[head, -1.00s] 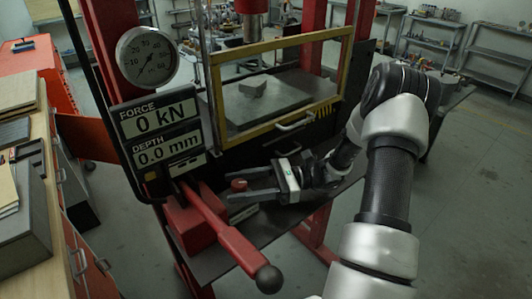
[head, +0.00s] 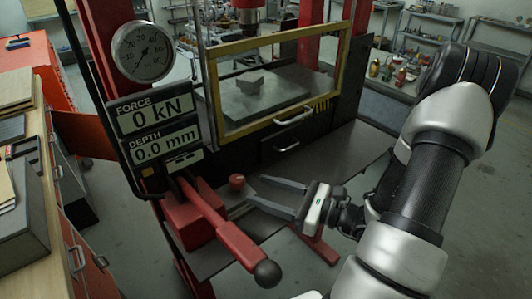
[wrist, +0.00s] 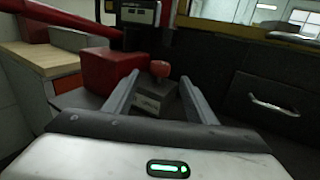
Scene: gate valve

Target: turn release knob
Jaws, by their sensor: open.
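The release knob (head: 237,182) is a small red knob on a short grey block, beside the red pump body (head: 188,222) of the press. In the wrist view the knob (wrist: 160,69) stands above its labelled block (wrist: 155,97), just beyond and between the fingertips. My gripper (head: 252,190) is open and empty. Its two fingers point left toward the knob in the head view, with the tips a little short of it and apart from it. My gripper also shows in the wrist view (wrist: 156,85).
A red lever (head: 225,225) with a black ball end (head: 267,273) reaches forward, left of my gripper. The yellow-framed guard (head: 280,80) and its handle (head: 294,117) stand behind. The dark shelf (head: 345,150) right of the knob is mostly clear.

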